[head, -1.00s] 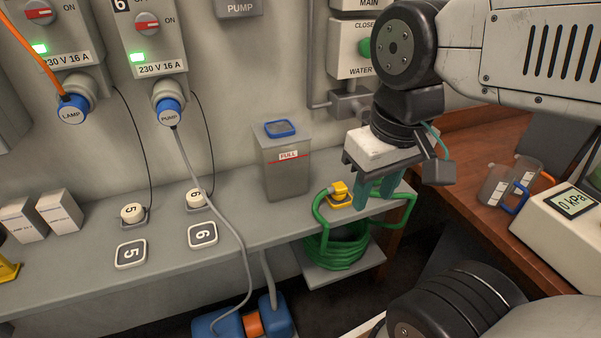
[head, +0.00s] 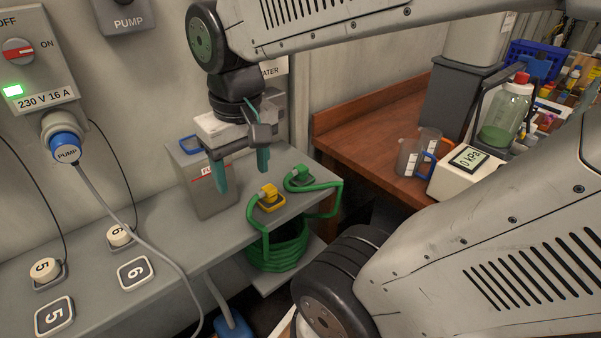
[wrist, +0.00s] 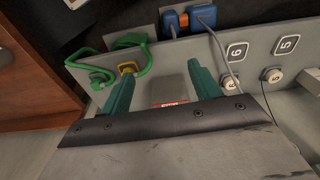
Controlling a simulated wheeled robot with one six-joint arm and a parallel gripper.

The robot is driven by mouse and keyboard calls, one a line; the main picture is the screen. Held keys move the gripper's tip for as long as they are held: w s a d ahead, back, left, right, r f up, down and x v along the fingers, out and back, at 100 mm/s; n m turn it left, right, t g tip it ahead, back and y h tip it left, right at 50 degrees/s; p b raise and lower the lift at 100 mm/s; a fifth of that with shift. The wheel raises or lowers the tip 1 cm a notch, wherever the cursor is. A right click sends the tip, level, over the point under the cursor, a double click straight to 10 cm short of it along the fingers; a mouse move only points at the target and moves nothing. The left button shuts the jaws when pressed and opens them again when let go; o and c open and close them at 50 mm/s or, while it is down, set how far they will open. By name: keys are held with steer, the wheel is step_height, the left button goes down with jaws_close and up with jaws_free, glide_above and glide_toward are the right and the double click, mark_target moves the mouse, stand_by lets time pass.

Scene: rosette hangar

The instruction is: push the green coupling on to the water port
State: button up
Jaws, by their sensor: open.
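The green coupling (head: 300,176) sits on the right end of the grey shelf, joined to a green hose; in the wrist view it shows at the left (wrist: 99,82). A yellow coupling (head: 268,197) sits beside it, to its left. My gripper (head: 242,174) is open and empty, left of both couplings and in front of the grey tank. In the wrist view its fingers (wrist: 163,88) stand apart with the tank between them. The water panel (head: 273,70) shows only part of its label behind my arm; the water port is hidden.
The grey tank (head: 207,192) stands on the shelf (head: 175,235). A grey pump cable (head: 135,225) crosses the shelf at left.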

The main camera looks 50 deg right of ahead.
steer(key=w+d+f+m, duration=0.2)
steer(key=w+d+m, duration=0.15)
steer(key=d, duration=0.25)
steer(key=w+d+f+m, duration=0.2)
steer(key=w+d, duration=0.2)
steer(key=d, duration=0.2)
steer(key=m+g, duration=0.1)
steer(key=m, duration=0.3)
glide_above(301, 167)
steer(key=f, duration=0.8)
steer(key=shift+s+d+f, duration=0.1)
steer(key=shift+d, duration=0.1)
steer(key=shift+a+f, duration=0.1)
steer(key=shift+f, duration=1.2)
steer(key=shift+a+f, duration=0.1)
steer(key=shift+f, duration=2.5)
